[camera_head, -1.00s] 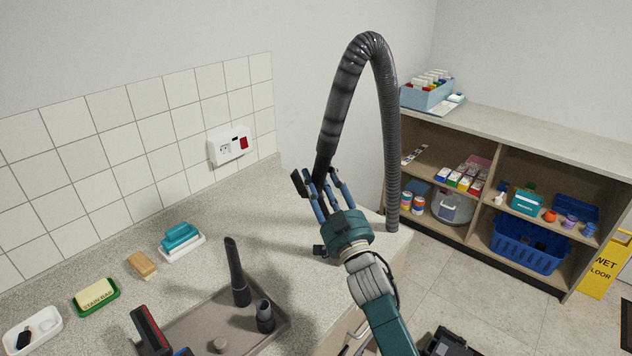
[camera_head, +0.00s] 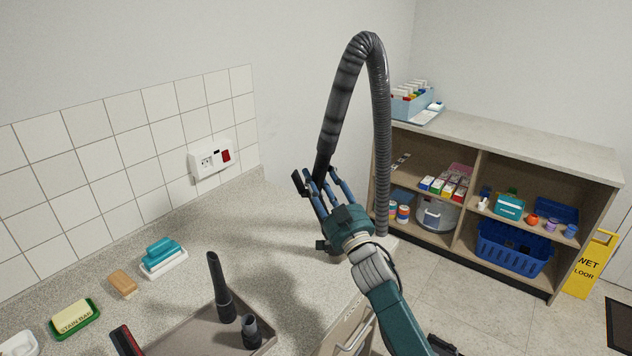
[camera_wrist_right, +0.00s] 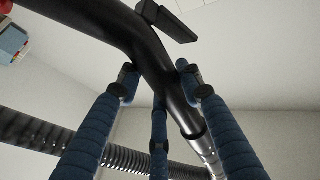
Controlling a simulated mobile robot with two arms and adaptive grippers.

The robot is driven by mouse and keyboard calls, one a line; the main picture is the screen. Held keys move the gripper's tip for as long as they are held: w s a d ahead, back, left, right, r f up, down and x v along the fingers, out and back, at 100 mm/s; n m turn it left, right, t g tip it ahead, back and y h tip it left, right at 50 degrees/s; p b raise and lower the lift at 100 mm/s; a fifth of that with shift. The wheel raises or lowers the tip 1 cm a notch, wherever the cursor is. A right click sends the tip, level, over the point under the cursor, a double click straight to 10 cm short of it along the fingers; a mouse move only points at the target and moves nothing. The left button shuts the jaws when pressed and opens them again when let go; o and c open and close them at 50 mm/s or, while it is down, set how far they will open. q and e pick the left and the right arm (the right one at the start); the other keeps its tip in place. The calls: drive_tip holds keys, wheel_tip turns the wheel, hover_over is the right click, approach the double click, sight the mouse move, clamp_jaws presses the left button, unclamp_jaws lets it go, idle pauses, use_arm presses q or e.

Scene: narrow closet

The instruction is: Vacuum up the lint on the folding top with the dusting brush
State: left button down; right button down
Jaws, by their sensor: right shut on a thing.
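My right gripper (camera_head: 322,186) is shut on the dark tube end of the vacuum hose (camera_head: 340,104), above the counter. In the right wrist view, blue fingers close around the bent black tube (camera_wrist_right: 160,62). The ribbed hose arches up and drops behind my right arm. A tall dark crevice nozzle (camera_head: 219,290) and a short round nozzle (camera_head: 251,332) stand in the tray (camera_head: 188,322) on the counter. I cannot make out a dusting brush, a folding top or lint. My left gripper is not in view.
The speckled counter (camera_head: 225,225) is clear in the middle. A stain bar (camera_head: 73,318), a tan block (camera_head: 122,283) and a teal brush (camera_head: 161,253) lie near the tiled wall. A shelf unit (camera_head: 510,140) and a yellow wet-floor sign (camera_head: 592,266) stand at right.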

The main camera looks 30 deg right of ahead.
drive_tip(key=shift+w+d+b, duration=0.75)
drive_tip(key=shift+w+d, duration=0.3)
drive_tip(key=shift+d, duration=1.5)
wheel_tip(320, 180, up, 7)
drive_tip(key=p, duration=0.6)
drive_tip(key=shift+d+r, duration=0.1)
